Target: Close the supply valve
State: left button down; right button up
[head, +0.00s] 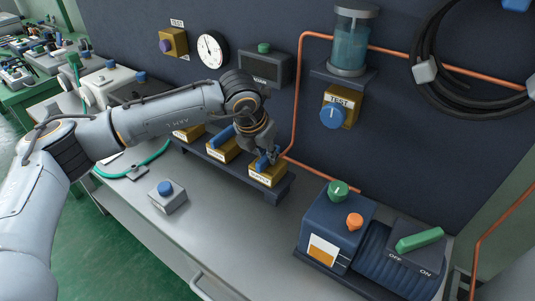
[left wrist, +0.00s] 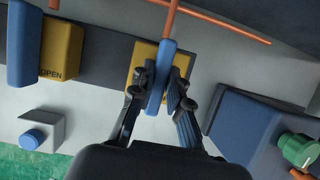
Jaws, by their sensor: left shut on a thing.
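A row of yellow valve boxes with blue levers stands on a dark rail (head: 232,168) on the bench. My left gripper (head: 266,156) is at the rightmost box (head: 266,176), whose label is too small to read surely. In the left wrist view the left gripper is shut on this box's blue lever (left wrist: 165,62), one finger on each side. The lever stands nearly upright in that picture, over the yellow box (left wrist: 145,60). The middle box (head: 222,150) has its own blue lever, and a neighbouring box in the left wrist view (left wrist: 62,55) reads "OPEN". My right gripper is not in view.
A blue pump unit (head: 328,228) with green and orange knobs stands to the right. A small grey box with a blue button (head: 166,190) sits in front of the rail. Copper pipe (head: 297,95) runs close behind the gripper. The front bench top (head: 215,230) is clear.

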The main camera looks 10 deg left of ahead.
pick_arm(q)
jog(key=c, duration=1.3)
grip_release()
jog(key=v, duration=1.2)
